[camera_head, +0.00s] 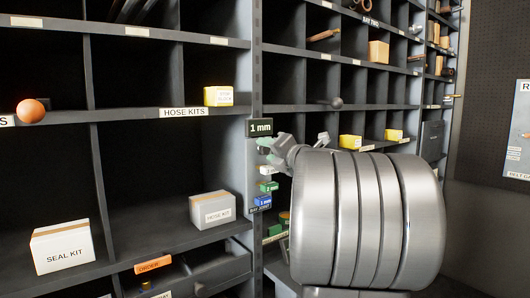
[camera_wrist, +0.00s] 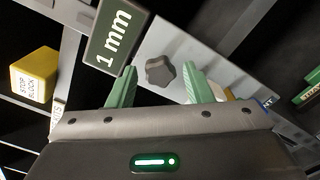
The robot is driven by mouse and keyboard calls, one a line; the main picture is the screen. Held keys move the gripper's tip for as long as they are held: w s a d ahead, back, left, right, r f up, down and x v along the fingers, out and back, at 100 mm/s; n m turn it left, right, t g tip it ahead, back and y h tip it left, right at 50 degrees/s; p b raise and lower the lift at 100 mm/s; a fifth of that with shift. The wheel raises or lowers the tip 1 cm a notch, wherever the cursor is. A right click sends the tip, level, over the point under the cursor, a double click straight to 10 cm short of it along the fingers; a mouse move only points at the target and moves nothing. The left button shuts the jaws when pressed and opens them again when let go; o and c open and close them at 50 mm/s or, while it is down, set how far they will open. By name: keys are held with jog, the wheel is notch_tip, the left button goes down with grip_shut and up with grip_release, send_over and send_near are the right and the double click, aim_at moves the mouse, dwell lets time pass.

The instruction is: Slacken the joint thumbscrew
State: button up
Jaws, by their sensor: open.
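The thumbscrew (camera_wrist: 160,72) is a small dark grey star-shaped knob on a light grey upright plate in the wrist view. My gripper (camera_wrist: 161,76) has its two green fingers open, one on each side of the knob, with a visible gap to each finger. The knob is not gripped. A dark sign (camera_wrist: 117,38) reading "1 mm" is at the left of the knob. In the head view my gripper (camera_head: 268,150) is at the upright between two shelf bays, just below the "1 mm" sign (camera_head: 260,128). I cannot make out the knob there.
Coloured tags, including a blue one (camera_head: 263,201), sit on the upright below my gripper. A yellow box (camera_head: 218,96) and a grey-and-white hose kit box (camera_head: 212,209) stand in the left bay. An orange ball (camera_head: 31,111) is at the far left. My arm hides part of the right bay.

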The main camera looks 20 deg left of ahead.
jog(key=shift+v, duration=2.95)
jog(key=v, duration=1.4)
jog(key=shift+a, duration=0.1)
jog(key=x, duration=1.4)
jog(key=shift+w+a, duration=0.2)
